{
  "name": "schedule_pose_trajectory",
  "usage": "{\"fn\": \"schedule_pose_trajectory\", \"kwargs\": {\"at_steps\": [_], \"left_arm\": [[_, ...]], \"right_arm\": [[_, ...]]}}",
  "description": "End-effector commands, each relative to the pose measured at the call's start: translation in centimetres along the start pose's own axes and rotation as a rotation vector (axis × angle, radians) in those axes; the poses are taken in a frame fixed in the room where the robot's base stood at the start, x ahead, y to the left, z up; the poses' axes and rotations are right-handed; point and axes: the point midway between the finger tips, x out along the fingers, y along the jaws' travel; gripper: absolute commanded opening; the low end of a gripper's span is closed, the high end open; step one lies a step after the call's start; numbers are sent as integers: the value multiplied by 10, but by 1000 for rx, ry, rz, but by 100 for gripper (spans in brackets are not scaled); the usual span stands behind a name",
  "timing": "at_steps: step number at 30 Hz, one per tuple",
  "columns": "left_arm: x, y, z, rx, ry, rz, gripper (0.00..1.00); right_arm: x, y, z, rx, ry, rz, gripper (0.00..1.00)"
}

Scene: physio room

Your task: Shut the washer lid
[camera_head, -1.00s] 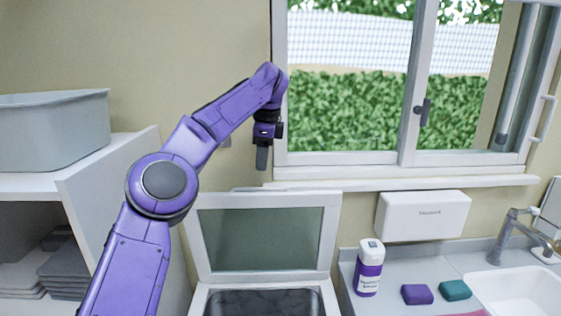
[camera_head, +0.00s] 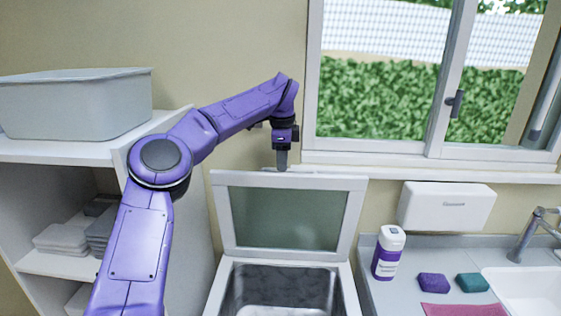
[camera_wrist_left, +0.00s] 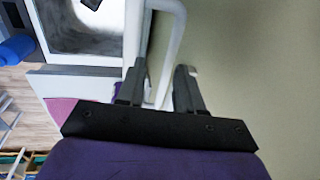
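The washer lid (camera_head: 290,184) stands open and roughly upright behind the washer's tub opening (camera_head: 278,290). It has a white frame around a grey-green panel. In the left wrist view the lid (camera_wrist_left: 172,50) is seen nearly edge-on, and the tub opening (camera_wrist_left: 85,30) lies to its left. My left gripper (camera_head: 282,162) points down at the lid's top edge, right of its middle. In the left wrist view its fingers (camera_wrist_left: 162,75) are apart, with part of the white lid frame between them in the picture. Contact cannot be told. My right gripper is not in view.
A white shelf unit (camera_head: 60,152) with a grey bin (camera_head: 75,103) stands left. Right of the washer, the counter (camera_head: 415,262) holds a purple-labelled bottle (camera_head: 387,255), purple (camera_head: 433,283) and teal (camera_head: 472,282) blocks and a pink cloth (camera_head: 463,309). The window sill (camera_head: 400,164) runs behind.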

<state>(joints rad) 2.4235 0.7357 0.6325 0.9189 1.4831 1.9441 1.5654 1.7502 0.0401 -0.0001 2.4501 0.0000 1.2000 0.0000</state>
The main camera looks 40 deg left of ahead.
Motion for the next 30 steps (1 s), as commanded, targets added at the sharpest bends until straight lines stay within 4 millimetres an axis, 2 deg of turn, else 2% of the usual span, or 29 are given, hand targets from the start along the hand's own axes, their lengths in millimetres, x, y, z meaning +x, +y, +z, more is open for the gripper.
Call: {"fn": "schedule_pose_trajectory", "kwargs": {"at_steps": [1, 3, 4, 5, 11, 18, 30], "left_arm": [[16, 4, -4, 8, -10, 27, 40], [18, 4, -5, 8, -12, 29, 13], [19, 3, -6, 8, -12, 29, 3], [19, 3, -6, 8, -12, 29, 0], [25, -2, -8, 5, -16, 30, 0], [13, 2, 1, 5, -10, 17, 0], [7, 2, 10, -8, -10, 7, 0]], "right_arm": [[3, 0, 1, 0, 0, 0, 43], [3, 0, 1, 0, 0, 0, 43], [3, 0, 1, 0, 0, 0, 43], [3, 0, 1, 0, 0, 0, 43], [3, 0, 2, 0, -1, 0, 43], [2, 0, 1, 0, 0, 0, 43], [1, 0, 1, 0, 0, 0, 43]]}}
